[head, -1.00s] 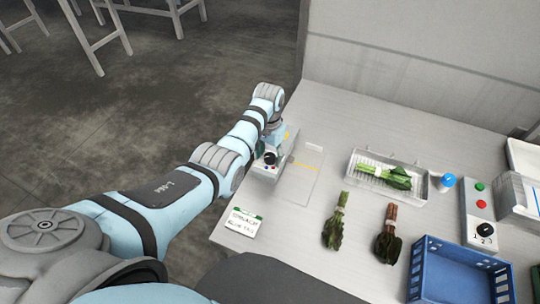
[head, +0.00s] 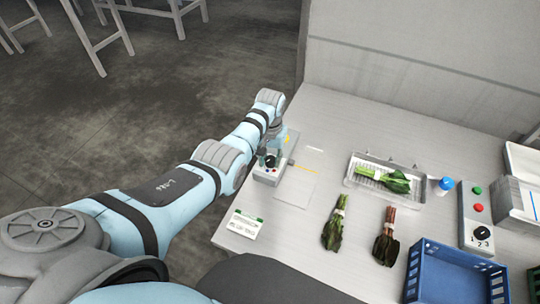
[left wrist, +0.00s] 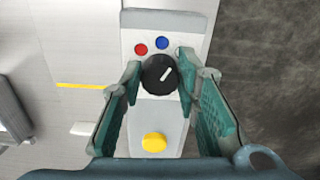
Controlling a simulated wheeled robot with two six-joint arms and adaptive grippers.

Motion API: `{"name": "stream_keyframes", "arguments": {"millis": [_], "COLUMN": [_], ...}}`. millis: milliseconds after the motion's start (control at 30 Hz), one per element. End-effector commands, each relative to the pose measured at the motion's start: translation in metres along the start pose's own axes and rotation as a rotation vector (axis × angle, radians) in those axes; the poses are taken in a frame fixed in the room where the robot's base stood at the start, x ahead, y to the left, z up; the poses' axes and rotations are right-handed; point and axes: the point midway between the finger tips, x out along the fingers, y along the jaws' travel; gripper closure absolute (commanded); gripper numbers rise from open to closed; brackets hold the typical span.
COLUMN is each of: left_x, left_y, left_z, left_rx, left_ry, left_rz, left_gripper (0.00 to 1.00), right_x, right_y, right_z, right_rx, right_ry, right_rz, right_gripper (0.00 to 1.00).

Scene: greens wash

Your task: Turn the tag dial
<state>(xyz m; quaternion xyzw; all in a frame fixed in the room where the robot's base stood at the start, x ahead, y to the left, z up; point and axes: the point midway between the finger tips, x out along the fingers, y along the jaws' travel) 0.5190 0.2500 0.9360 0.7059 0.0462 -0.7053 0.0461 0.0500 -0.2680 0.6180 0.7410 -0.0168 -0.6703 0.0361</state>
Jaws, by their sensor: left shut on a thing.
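The tag dial, a round black knob with a white pointer line, shows in the left wrist view (left wrist: 159,75) on a light grey control box (left wrist: 150,22). My left gripper (left wrist: 158,76) is shut on the dial, with one teal finger on each side of it. The pointer line slants to the upper right in that view. In the head view the box (head: 267,176) stands at the table's left edge, with my left gripper (head: 271,158) over it. My right gripper is not in view.
Red (left wrist: 141,49) and blue (left wrist: 162,43) buttons sit beside the dial, and a yellow button (left wrist: 154,142) on its other side. A second dial box (head: 476,215), greens in a tray (head: 350,181), two loose bunches (head: 335,222) and a blue crate (head: 425,275) stand to the right.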

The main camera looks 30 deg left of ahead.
Motion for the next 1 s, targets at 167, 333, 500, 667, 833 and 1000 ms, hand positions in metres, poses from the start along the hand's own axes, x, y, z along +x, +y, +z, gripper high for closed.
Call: {"name": "stream_keyframes", "arguments": {"millis": [167, 333, 500, 667, 833, 1000], "left_x": [-0.0025, -0.0016, -0.0011, -0.0009, -0.0009, -0.0010], "left_y": [0.0009, 0.0012, 0.0015, 0.0016, 0.0016, 0.0016], "left_z": [-0.0002, -0.0004, -0.0010, -0.0013, -0.0015, -0.0017], "left_rx": [-0.149, -0.286, -0.396, -0.466, -0.506, -0.517], "left_ry": [0.000, 0.000, 0.002, 0.003, 0.003, 0.004], "left_rz": [0.001, 0.000, 0.001, 0.001, 0.001, 0.001], "left_gripper": [0.99, 0.99, 0.99, 0.99, 0.99, 0.99], "right_x": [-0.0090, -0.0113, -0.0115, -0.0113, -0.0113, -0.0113], "right_y": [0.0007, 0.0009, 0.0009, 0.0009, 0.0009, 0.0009], "right_z": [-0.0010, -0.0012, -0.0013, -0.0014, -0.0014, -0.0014], "right_rx": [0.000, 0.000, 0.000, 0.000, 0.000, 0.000], "right_ry": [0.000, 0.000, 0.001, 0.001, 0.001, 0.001], "right_rz": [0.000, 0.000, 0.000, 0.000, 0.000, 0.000], "right_gripper": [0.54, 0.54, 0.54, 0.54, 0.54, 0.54]}}
